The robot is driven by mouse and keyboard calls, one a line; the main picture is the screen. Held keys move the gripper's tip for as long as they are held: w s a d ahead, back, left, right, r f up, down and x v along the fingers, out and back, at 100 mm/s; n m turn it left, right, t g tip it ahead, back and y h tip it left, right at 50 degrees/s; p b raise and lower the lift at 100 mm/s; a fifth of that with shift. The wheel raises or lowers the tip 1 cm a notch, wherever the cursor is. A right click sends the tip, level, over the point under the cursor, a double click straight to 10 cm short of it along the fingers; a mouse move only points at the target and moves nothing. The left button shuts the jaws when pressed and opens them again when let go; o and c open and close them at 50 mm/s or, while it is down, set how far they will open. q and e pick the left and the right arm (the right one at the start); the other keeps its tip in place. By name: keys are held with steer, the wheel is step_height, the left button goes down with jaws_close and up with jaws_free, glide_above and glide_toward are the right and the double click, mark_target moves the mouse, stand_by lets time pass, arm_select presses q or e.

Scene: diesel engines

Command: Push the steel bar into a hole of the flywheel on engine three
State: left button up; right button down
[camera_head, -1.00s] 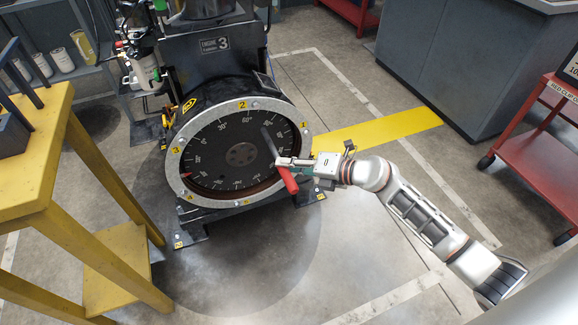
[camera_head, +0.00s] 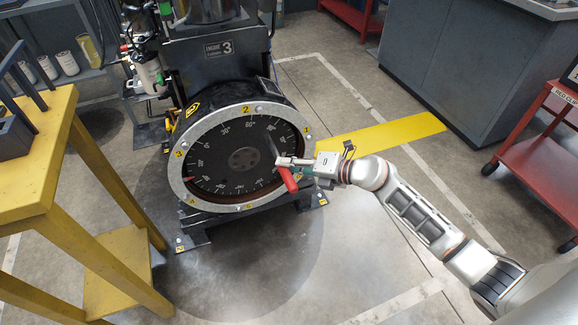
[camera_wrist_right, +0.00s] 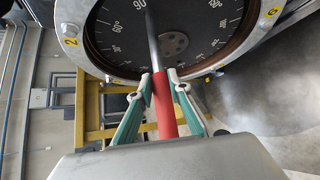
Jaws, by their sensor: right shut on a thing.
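The flywheel of engine three is a black disc (camera_head: 215,160) with white degree marks inside a grey numbered ring. It fills the top of the right wrist view (camera_wrist_right: 190,40). The steel bar (camera_head: 271,146) has a grey shaft and a red grip (camera_head: 288,179). My right gripper (camera_head: 280,162) is shut on the bar near the top of the red grip. The shaft (camera_wrist_right: 153,45) points from the fingertips (camera_wrist_right: 162,78) across the flywheel face, toward the 90 mark in the wrist view. I cannot tell whether its tip is in a hole. My left gripper is not in view.
The engine block (camera_head: 215,60) with its "3" plate stands behind the flywheel. A yellow stand (camera_head: 45,190) is at the left. A red cart (camera_head: 530,150) and a grey cabinet (camera_head: 450,70) are at the right. The floor in front of the flywheel is clear.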

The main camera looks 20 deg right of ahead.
steer(key=shift+w+r, duration=0.2)
steer(key=shift+w, duration=0.55)
